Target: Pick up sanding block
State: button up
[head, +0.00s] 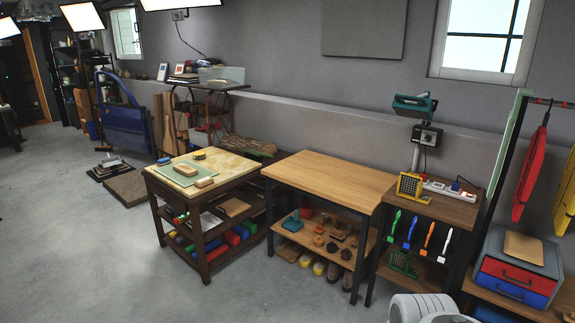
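Two small tan blocks lie on the left workbench (232,168). One block (186,170) rests on a green mat (181,178); the other block (204,183) lies near the mat's front right edge. Either could be the sanding block; at this size I cannot tell which. A blue item (164,160) and a yellow-and-dark item (200,155) lie on the same top. Part of my own pale body or arm shows at the bottom edge, far from these blocks. My gripper is not in view.
An empty-topped wooden table (333,177) stands right of the workbench. A blue car door (122,122) stands back left. Grey floor is clear in front.

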aim_at(207, 181)
jog(key=u, duration=0.05)
jog(key=i, duration=2.55)
jog(key=u, duration=0.85)
jog(key=i, duration=1.2)
jog(key=u, duration=1.85)
jog(key=i, duration=0.95)
jog(key=u, duration=0.55)
